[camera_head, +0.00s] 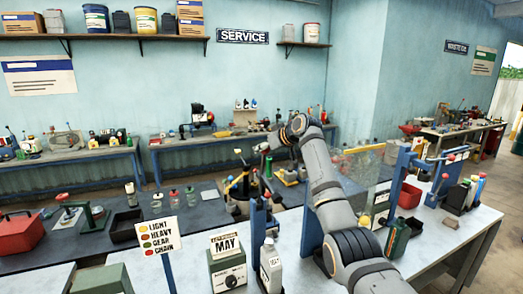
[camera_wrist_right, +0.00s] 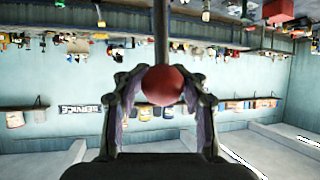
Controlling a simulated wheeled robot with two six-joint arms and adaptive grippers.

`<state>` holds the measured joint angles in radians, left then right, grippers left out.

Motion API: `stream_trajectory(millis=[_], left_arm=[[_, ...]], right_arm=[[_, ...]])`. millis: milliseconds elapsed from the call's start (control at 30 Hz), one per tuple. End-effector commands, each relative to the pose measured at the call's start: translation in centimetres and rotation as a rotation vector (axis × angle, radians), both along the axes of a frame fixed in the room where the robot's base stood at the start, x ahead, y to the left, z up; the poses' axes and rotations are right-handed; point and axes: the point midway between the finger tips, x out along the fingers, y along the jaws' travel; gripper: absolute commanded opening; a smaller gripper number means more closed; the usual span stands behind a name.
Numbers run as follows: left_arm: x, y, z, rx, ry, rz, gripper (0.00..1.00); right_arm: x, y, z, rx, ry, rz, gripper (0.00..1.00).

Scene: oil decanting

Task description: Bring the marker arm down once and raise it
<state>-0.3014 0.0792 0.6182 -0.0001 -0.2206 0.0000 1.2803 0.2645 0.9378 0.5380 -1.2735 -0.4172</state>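In the right wrist view, which is upside down, a red ball knob (camera_wrist_right: 163,86) sits on a straight grey rod (camera_wrist_right: 161,35). The fingers of my right gripper (camera_wrist_right: 163,78) are on either side of the knob and appear to touch it. In the head view my right arm reaches to the back middle, with the right gripper (camera_head: 256,148) small and hard to make out there; the knob cannot be made out. A blue upright post (camera_head: 258,215) stands left of my arm at the front. I cannot tell which fixture carries the knob. My left gripper is not in view.
A dial box with a MAY card (camera_head: 227,264), a light bottle (camera_head: 271,265) and an oil-type sign (camera_head: 160,236) stand at the front. A green bottle (camera_head: 397,238) and a blue-framed fixture (camera_head: 398,190) are right of my arm. The dark bench (camera_head: 190,222) has bare patches.

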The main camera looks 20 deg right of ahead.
Motion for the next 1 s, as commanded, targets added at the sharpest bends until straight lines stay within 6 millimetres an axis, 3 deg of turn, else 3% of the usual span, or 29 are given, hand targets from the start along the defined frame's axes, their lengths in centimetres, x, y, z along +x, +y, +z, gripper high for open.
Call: stream_trajectory(millis=[133, 467, 567, 800, 1000], left_arm=[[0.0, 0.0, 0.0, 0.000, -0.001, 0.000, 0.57], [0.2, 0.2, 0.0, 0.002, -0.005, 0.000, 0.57], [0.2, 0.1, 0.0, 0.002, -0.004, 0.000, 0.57], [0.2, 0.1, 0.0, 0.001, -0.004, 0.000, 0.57], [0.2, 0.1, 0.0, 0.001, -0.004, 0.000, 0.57]], right_arm=[[0.0, 0.1, -0.1, 0.001, 0.001, 0.002, 0.59], [-0.3, 0.0, 0.0, 0.002, 0.003, 0.002, 0.59], [-1.3, -0.5, 0.7, 0.000, 0.000, 0.001, 0.59], [-6.2, -2.0, 3.7, -0.002, -0.002, -0.001, 0.59], [-9.1, -2.9, 5.5, 0.000, 0.000, 0.001, 0.59]])
